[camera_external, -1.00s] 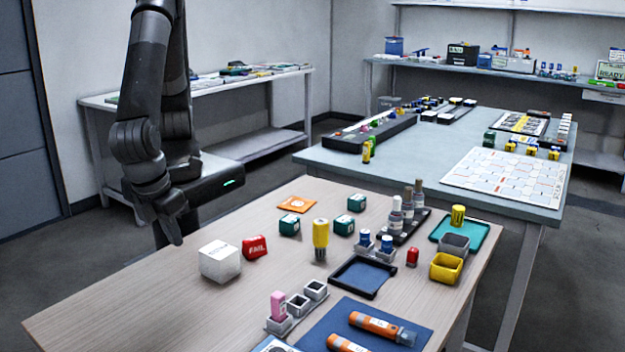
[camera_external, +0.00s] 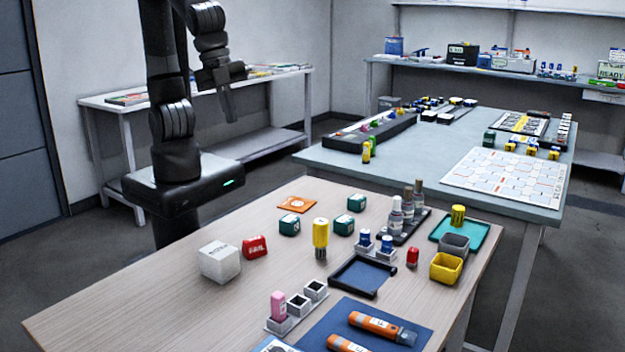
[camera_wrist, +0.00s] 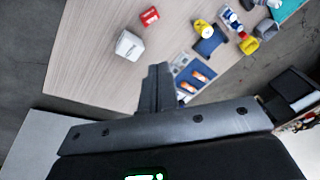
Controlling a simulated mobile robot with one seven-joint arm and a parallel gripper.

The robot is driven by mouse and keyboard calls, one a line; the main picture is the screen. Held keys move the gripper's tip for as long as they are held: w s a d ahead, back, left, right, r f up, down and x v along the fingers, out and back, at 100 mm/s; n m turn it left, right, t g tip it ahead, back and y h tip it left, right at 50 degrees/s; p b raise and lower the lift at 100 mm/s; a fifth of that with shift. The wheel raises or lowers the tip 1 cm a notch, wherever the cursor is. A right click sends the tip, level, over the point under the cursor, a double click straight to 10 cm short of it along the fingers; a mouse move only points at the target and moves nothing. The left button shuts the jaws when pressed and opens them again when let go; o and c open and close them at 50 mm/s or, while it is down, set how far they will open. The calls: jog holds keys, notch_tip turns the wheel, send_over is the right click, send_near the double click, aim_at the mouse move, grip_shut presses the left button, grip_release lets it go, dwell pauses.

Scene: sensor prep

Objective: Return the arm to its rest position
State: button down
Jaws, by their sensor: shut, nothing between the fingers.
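My arm (camera_external: 172,110) stands behind the wooden table and is folded up, with its wrist raised and bent over. My gripper (camera_external: 230,106) hangs in the air above and behind the table's far edge, pointing down, clear of every object. In the wrist view the fingers (camera_wrist: 158,88) are together and empty, with the table top far below them.
The wooden table (camera_external: 150,300) holds a white box (camera_external: 219,262), a red FAIL block (camera_external: 255,247), a yellow bottle (camera_external: 320,233), an empty dark tray (camera_external: 362,276) and orange tubes (camera_external: 375,325). A grey-blue table (camera_external: 420,160) stands behind. Air around my gripper looks free.

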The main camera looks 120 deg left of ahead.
jog(key=s+a+r+n+t, duration=0.2)
jog(key=s+a+r+n, duration=0.1)
jog(key=s+a+n, duration=0.4)
jog(key=s+a, duration=0.2)
jog(key=s, duration=0.2)
jog(key=shift+a+t+h, duration=0.2)
jog(key=shift+t+h, duration=0.1)
jog(key=shift+t, duration=0.1)
